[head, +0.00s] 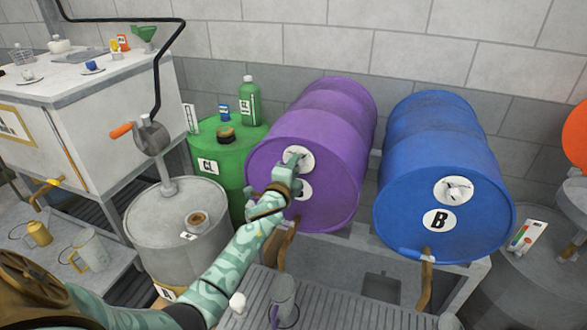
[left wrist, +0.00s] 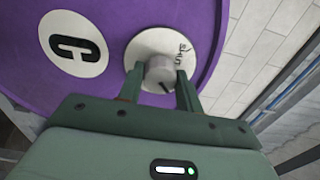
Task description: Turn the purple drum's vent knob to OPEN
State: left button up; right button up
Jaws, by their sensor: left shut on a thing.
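The purple drum (head: 335,180) lies on its side on a rack, between the green drum and the blue drum. Its round white vent plate (head: 302,154) is partly hidden by my left gripper (head: 290,170). In the left wrist view the grey vent knob (left wrist: 160,74) sits in the plate's middle, with a dark mark near its lower edge. My left gripper's two fingers (left wrist: 160,84) are shut on the knob, one on each side. My right gripper is not in view.
A grey drum (head: 165,225) with a crank pump stands nearer. A mug (head: 284,295) is on the grating below the purple drum.

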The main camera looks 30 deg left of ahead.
pick_arm(q)
jog(key=shift+f, duration=0.1)
jog(key=o, duration=1)
jog(key=shift+s, duration=0.1)
jog(key=p+v, duration=0.2)
jog(key=v, duration=1.4)
jog(key=shift+d, duration=0.2)
